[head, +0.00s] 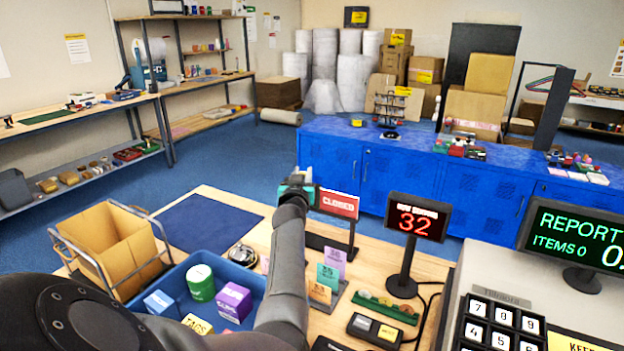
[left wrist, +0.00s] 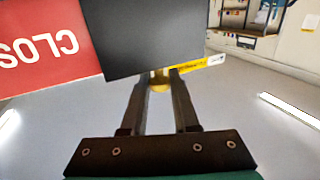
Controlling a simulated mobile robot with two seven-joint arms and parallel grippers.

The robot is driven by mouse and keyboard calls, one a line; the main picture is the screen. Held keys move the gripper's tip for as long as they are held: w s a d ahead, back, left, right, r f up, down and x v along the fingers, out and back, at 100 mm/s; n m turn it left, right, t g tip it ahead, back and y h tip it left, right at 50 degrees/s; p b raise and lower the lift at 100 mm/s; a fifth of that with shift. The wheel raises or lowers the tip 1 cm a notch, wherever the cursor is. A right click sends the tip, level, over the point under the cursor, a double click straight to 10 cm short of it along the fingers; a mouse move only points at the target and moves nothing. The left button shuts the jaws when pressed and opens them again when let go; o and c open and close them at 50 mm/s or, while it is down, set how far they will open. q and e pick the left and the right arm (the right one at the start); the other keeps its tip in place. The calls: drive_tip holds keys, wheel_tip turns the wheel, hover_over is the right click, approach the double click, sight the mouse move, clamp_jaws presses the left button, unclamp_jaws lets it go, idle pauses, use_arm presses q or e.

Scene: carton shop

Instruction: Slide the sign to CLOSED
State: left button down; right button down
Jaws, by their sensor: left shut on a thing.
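The sign (head: 338,204) stands on a dark post on the wooden counter, with a red face reading CLOSED in the head view. In the left wrist view the red face (left wrist: 45,45) shows upside down, partly covered by a dark grey plate (left wrist: 150,35). My left gripper (head: 305,174) is at the left end of the sign. In the left wrist view its fingers (left wrist: 161,76) are shut on a small yellow knob (left wrist: 160,83) at the edge of the grey plate. My forearm and gripper hide the sign's left part in the head view. My right gripper is not in view.
A red-lit display (head: 416,219) reading 32 stands to the right of the sign. Coloured cards (head: 328,275) on a stand are in front of it. A blue tray (head: 257,279) with several items and an open carton (head: 112,245) are to the left.

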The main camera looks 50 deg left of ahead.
use_arm(q)
drive_tip(key=shift+s+a+r, duration=0.1)
drive_tip(key=shift+a+r, duration=0.05)
drive_tip(key=c, duration=0.7)
unclamp_jaws()
drive_tip(key=shift+a, duration=0.1)
drive_tip(key=shift+s+d, duration=0.35)
drive_tip(key=shift+d, duration=0.1)
drive_tip(key=p+v, duration=0.2)
drive_tip(key=v, duration=1.2)
drive_tip(key=shift+s, duration=0.15)
